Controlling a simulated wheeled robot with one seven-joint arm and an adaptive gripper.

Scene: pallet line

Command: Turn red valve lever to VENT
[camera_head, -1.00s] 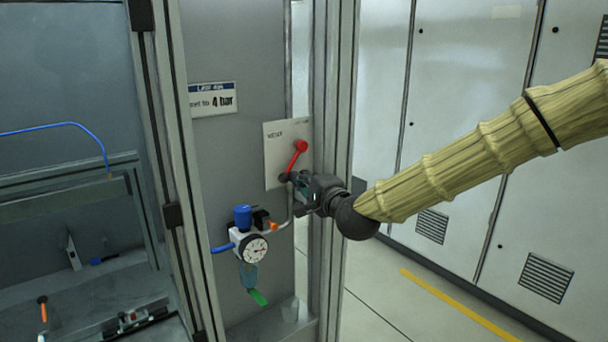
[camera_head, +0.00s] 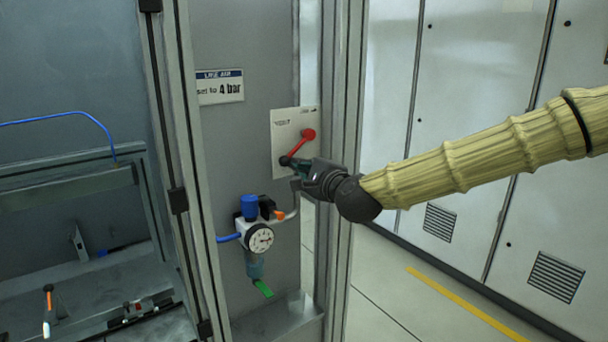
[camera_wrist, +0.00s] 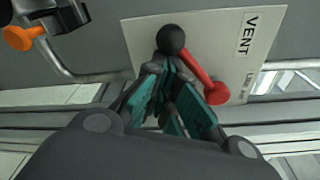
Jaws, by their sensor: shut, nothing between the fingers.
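The red valve lever (camera_head: 300,143) is on a pale plate (camera_head: 281,126) fixed to the grey panel. It slants up and right from a dark round hub (camera_head: 285,161) to a red knob end. In the wrist view the red lever (camera_wrist: 195,72) runs from the dark hub (camera_wrist: 171,40) down and right, with the VENT label (camera_wrist: 247,33) on the plate to its right. My gripper (camera_head: 296,164) is shut and empty, its fingertips close to the hub and the lever's lower end. In the wrist view my gripper (camera_wrist: 170,78) partly overlaps the lever; I cannot tell whether it touches.
Below the plate is a regulator with a blue knob (camera_head: 249,207), a round gauge (camera_head: 260,239) and a green piece (camera_head: 263,288). A metal frame post (camera_head: 341,110) stands right of the panel, close to my wrist.

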